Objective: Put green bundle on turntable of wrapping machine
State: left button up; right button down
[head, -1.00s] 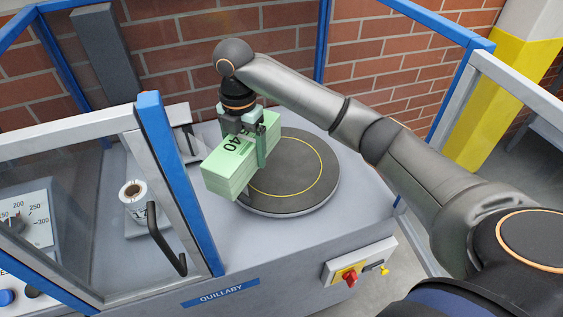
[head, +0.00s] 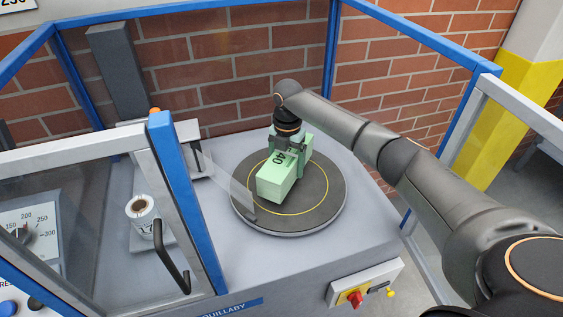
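The green bundle (head: 275,184) is a pale green block with dark print on top. It is over the middle of the round dark turntable (head: 325,212), within its yellow ring. I cannot tell whether its underside touches the turntable. My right gripper (head: 289,146) comes down from above with its fingers on either side of the bundle, and it appears shut on it. The arm and fingers hide the bundle's far part. My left gripper is out of view.
The wrapping machine (head: 230,283) has a blue-edged frame around the turntable, with an open door (head: 172,200) at the left. A clear film (head: 226,184) reaches the turntable's left edge. A red switch (head: 353,299) is on the front right.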

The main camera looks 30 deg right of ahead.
aim_at(288, 152)
jog(key=shift+w+d+f, duration=0.15)
jog(key=shift+d+f, duration=0.15)
jog(key=shift+f, duration=1.4)
jog(key=shift+f, duration=0.1)
grip_release()
jog(key=shift+f, duration=0.1)
notch_tip(288, 152, up, 12)
jog(key=shift+r, duration=0.15)
